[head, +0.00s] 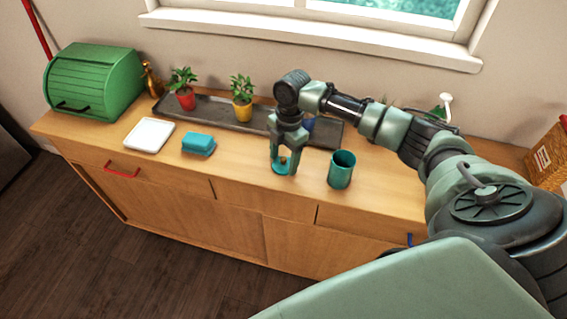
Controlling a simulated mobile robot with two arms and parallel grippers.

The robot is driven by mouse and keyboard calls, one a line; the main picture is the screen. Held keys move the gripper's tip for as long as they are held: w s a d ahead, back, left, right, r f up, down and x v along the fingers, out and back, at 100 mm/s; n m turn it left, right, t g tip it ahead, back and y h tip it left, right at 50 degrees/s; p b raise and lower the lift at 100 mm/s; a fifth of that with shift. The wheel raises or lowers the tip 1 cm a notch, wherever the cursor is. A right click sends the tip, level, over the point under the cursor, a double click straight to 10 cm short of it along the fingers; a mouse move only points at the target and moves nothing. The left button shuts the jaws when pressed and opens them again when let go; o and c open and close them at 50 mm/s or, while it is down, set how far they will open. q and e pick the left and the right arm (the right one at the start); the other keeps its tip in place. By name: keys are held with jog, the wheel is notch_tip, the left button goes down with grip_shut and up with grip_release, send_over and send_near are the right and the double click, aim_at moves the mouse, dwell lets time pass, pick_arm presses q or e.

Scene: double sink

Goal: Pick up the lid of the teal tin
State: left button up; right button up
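The teal tin (341,171) stands upright and open-topped on the wooden counter, right of my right gripper. A round teal lid (284,169) lies apart from it to the left, low at the counter surface. My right gripper (284,163) points down over the lid, with its fingers apart and one on each side of it. I cannot tell whether the fingers touch the lid or grip it. My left gripper is not in view.
A blue-teal sponge (198,144) and a white dish (149,136) lie left of the gripper. A dark tray (215,112) with potted plants runs behind. A green bread box (92,82) stands at the far left. Counter between sponge and lid is clear.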

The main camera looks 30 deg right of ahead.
jog(key=c, duration=0.5)
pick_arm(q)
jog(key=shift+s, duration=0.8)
pick_arm(e)
jog(key=shift+c, duration=1.1)
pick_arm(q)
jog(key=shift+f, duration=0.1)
pick_arm(e)
jog(key=shift+r, duration=0.1)
